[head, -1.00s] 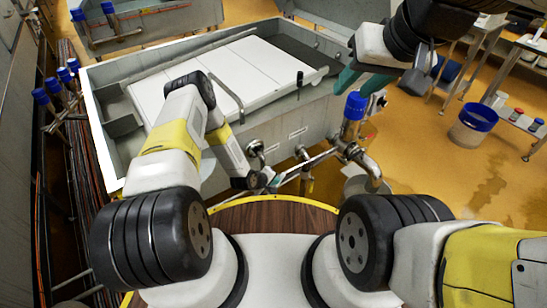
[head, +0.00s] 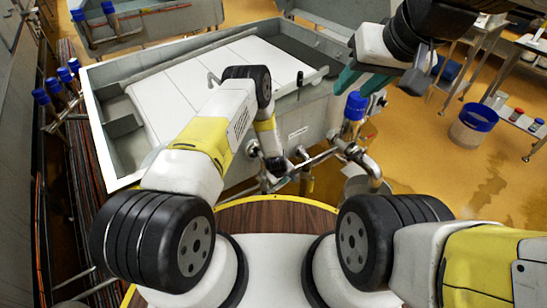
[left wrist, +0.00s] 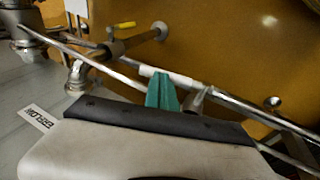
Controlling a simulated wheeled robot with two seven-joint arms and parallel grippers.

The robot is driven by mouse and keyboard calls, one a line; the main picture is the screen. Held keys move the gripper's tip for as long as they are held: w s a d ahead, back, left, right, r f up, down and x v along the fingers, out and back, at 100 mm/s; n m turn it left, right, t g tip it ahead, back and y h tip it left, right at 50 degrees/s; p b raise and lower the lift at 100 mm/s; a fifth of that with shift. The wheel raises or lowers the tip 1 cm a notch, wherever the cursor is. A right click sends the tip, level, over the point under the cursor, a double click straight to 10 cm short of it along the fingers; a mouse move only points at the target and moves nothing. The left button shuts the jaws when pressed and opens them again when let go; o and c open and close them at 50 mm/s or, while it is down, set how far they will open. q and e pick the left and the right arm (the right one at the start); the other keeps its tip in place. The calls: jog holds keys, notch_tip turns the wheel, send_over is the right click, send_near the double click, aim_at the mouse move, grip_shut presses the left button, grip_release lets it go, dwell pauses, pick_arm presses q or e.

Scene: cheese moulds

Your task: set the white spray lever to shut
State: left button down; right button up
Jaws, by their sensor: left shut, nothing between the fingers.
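A white sleeve-like piece (left wrist: 168,76) on a thin metal rod shows in the left wrist view and looks like the spray lever. My left gripper (left wrist: 162,93) has its green fingers together and empty. Its tips overlap the near side of the white piece in the picture; I cannot tell if they touch it. In the head view my left forearm and wrist hide the left fingers and the lever. My right gripper (head: 361,80), with green fingers apart, hangs empty over the right end of the vat.
The steel vat (head: 112,165) holds white slabs (head: 215,80). A blue-capped valve (head: 354,106) stands on pipework at its front right. A blue-rimmed bucket (head: 473,128) stands on the floor, right.

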pick_arm(q)
jog(key=shift+w+d+f, duration=0.25)
jog(key=shift+d+f, duration=0.05)
jog(key=shift+f, duration=0.2)
jog(key=shift+w+d+f, duration=0.1)
jog(key=shift+d+f, duration=0.05)
jog(key=shift+f, duration=0.2)
dwell(0.3)
